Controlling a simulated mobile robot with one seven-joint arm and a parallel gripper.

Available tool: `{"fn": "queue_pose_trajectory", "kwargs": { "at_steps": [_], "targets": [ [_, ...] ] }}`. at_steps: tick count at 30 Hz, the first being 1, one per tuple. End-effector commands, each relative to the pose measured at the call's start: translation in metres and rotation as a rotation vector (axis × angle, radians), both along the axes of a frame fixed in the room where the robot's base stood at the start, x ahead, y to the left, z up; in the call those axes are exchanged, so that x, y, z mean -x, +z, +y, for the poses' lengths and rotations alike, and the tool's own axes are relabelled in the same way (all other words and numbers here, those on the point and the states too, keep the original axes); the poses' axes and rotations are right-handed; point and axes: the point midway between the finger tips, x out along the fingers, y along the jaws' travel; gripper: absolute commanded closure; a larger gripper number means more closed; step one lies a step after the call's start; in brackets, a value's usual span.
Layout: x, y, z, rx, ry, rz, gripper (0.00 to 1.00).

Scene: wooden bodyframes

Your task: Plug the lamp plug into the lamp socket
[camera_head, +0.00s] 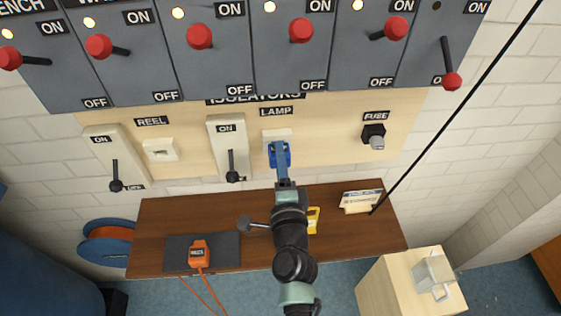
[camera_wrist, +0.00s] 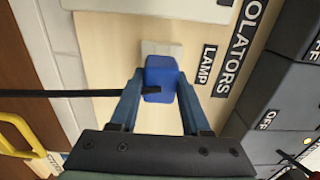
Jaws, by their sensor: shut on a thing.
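The blue lamp plug (camera_wrist: 160,75) is held between the two fingers of my gripper (camera_wrist: 157,93) in the wrist view. A black cable runs from it to the left. The pale lamp socket plate (camera_wrist: 155,47) is right behind the plug, beside the LAMP label (camera_wrist: 207,64). In the head view the plug (camera_head: 279,155) is in front of the lower part of the socket (camera_head: 276,134), and my gripper (camera_head: 280,160) reaches up to it. The plug covers the socket's holes, so I cannot tell how far in it sits.
The REEL socket (camera_head: 160,149) and a black-handled switch (camera_head: 227,148) are to the left, the FUSE holder (camera_head: 374,135) to the right. A wooden shelf (camera_head: 160,212) below holds an orange plug (camera_head: 199,253) on a dark mat. A row of red-knobbed levers (camera_head: 200,36) is above.

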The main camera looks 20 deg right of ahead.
Motion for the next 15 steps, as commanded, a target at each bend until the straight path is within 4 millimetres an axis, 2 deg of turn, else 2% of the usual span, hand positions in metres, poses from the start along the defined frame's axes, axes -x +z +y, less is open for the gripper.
{"fn": "queue_pose_trajectory", "kwargs": {
  "at_steps": [9,10,15],
  "targets": [
    [-0.0078,0.0006,-0.0022,0.000,0.000,-0.001,1.00],
    [-0.0079,0.0005,-0.0022,0.000,0.000,-0.001,0.51],
    [-0.0075,0.0004,-0.0022,0.000,0.000,-0.001,0.21]
  ]
}}
